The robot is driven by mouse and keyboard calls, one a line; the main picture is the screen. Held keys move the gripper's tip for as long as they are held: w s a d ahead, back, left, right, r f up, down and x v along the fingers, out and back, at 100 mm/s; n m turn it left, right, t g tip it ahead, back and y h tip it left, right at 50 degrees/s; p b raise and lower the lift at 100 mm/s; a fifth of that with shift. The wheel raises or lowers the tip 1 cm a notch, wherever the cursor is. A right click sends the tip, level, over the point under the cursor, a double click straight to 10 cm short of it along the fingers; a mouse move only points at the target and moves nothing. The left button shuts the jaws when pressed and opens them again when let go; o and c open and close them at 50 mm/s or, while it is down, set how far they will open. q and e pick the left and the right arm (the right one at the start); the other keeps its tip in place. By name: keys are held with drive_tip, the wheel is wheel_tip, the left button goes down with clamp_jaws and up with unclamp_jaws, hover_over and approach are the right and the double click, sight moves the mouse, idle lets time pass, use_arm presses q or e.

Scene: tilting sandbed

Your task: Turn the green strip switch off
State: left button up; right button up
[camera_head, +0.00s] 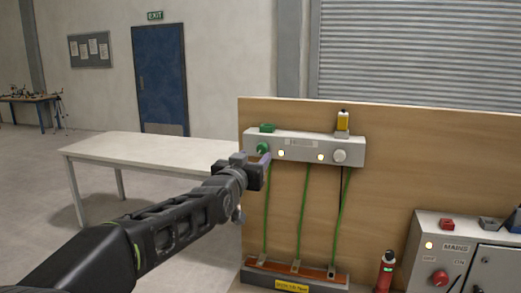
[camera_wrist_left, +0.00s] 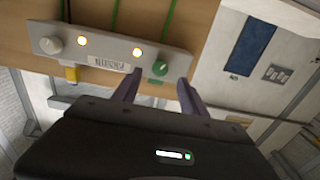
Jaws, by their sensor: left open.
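The grey switch strip (camera_head: 300,145) is fixed near the top of an upright wooden board. Its green knob (camera_head: 263,148) is at the left end and its white knob (camera_head: 339,156) at the right end. Two lights between them glow. My left gripper (camera_head: 266,161) is open just in front of the green knob, partly covering the strip's left end. In the left wrist view the green knob (camera_wrist_left: 159,68) shows between the ends of the open fingers (camera_wrist_left: 157,86), with gaps on both sides. Whether the fingertips reach around it is unclear. My right gripper is out of view.
A green block (camera_head: 267,128) and a yellow-black piece (camera_head: 343,121) sit atop the strip. Green cables run down to a lower bar (camera_head: 293,276). A mains box (camera_head: 450,257) with a red knob and a red-black bottle (camera_head: 385,270) stand right. A white table (camera_head: 140,145) stands left.

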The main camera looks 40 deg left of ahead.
sight(261, 150)
use_arm(q)
drive_tip(key=p+x, duration=0.2)
drive_tip(key=x, duration=0.3)
drive_tip(key=shift+w+r+p, duration=0.1)
drive_tip(key=shift+w+p, duration=0.05)
drive_tip(key=shift+p, duration=0.2)
drive_tip(key=shift+w+a, duration=0.25)
drive_tip(key=shift+w, duration=0.3)
clamp_jaws()
